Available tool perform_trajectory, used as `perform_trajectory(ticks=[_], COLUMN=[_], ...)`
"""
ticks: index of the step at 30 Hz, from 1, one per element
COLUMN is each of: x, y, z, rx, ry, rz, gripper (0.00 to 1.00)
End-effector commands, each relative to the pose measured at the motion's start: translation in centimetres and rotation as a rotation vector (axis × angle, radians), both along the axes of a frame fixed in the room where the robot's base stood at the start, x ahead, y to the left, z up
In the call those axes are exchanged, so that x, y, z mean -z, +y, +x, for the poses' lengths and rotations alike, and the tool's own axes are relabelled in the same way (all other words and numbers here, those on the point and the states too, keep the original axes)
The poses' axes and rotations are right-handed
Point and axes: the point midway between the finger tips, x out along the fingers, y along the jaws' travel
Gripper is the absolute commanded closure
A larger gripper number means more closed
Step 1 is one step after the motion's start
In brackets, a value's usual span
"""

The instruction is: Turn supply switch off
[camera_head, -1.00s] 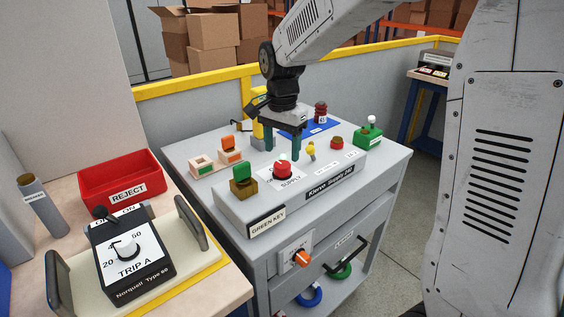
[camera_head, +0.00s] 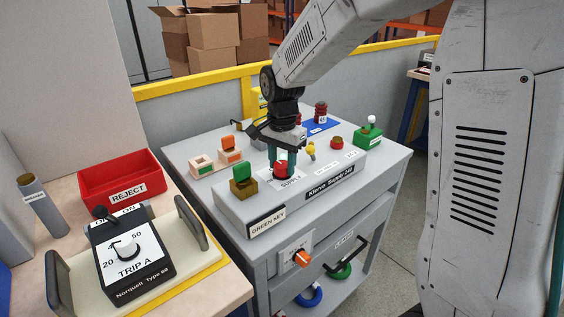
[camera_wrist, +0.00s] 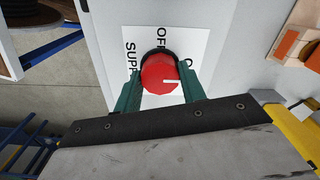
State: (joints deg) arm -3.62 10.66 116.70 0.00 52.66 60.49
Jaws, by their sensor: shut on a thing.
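The supply switch is a round red knob (camera_head: 281,168) on a white label plate marked SUPPLY, on top of the grey cabinet (camera_head: 230,204). In the wrist view the red knob (camera_wrist: 160,74) shows a white pointer line toward the right, and OFF is printed on the plate (camera_wrist: 198,44) beyond the knob. My gripper (camera_head: 282,166) points straight down over it. Its two green fingers (camera_wrist: 160,88) stand on either side of the knob and are shut on it. Part of the plate lettering is hidden by the gripper.
A green block on a brown base (camera_head: 243,180) stands left of the switch. Orange-topped blocks (camera_head: 231,150) lie behind it. A small yellow item (camera_head: 311,151), a red knob (camera_head: 337,142) and a green box (camera_head: 369,134) stand to the right. A side bench holds the TRIP A unit (camera_head: 130,254).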

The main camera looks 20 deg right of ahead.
Motion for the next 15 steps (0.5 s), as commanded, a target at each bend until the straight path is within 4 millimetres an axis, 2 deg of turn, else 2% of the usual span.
perform_trajectory(ticks=[8,15], x=[-0.05,-0.07], y=[0.0,-0.01], z=[0.0,0.0], rx=[-0.07,-0.241], ry=[0.0,-0.001], rz=[0.0,0.0], gripper=[0.82,0.82])
